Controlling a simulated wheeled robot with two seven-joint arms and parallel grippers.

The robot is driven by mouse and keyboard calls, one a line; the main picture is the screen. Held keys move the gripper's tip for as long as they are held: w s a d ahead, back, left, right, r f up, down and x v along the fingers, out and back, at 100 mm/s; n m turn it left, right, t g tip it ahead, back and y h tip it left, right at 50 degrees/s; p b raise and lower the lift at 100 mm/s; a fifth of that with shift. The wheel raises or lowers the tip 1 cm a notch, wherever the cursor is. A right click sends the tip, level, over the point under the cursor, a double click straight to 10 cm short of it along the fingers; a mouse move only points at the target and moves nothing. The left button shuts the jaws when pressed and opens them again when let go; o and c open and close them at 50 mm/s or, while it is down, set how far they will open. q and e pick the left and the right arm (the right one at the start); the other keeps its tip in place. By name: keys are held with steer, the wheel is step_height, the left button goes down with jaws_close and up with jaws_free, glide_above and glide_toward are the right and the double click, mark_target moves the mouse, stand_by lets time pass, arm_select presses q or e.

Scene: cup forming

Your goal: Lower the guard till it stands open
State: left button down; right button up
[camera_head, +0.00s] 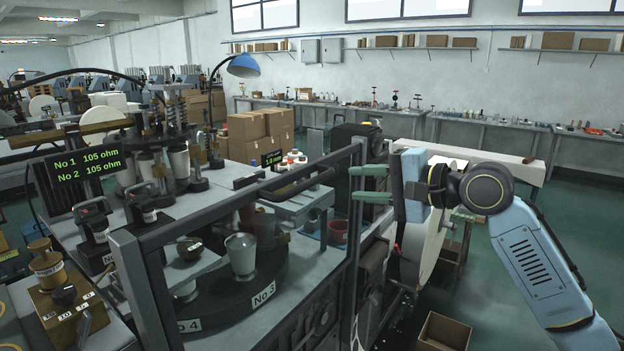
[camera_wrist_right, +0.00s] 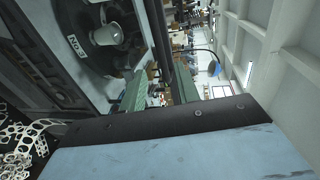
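The guard (camera_head: 235,202) is a grey rectangular frame at the front of the forming machine, with its top bar raised above the turntable. A black handle (camera_head: 304,184) sits on the bar near its right end. My right gripper (camera_head: 353,184) is open, with its two green fingers apart, one above the other, at the right end of the guard. In the right wrist view the gripper (camera_wrist_right: 158,88) shows a dark bar of the guard (camera_wrist_right: 158,38) running toward the gap between the fingers. I cannot tell whether they touch it. My left gripper is not in view.
A pale cup (camera_head: 241,255) stands on the dark turntable (camera_head: 262,288) behind the guard. A meter display (camera_head: 88,172) and a brass-topped control box (camera_head: 62,285) are at the left. An open cardboard box (camera_head: 444,331) is on the floor below my right arm.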

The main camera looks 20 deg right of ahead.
mark_target(315, 182)
steer(key=p+x, duration=0.2)
steer(key=x, duration=1)
jaws_close()
